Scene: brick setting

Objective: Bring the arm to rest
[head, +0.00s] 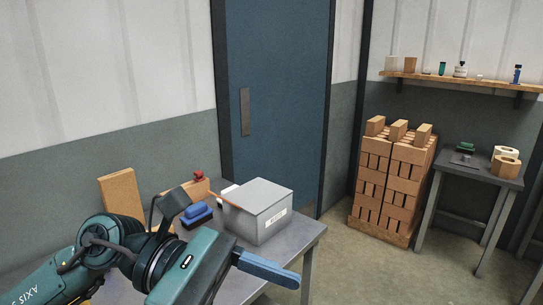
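My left arm comes in from the lower left in the head view, teal and black, over the near part of a grey table (300,240). My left gripper (265,267) points to the right, low in front of the table's front edge. One long blue finger-like part shows at its end; a second finger is not clearly visible, so I cannot tell if it is open or shut. I cannot see clearly whether it holds anything. My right gripper is not in view.
On the table are a grey box (264,213) with a label, a blue brush-like object (197,213), and an upright tan board (122,192). A brick stack (393,180), a side table (468,172) with tape rolls, and a wall shelf (450,80) stand right. Floor between is clear.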

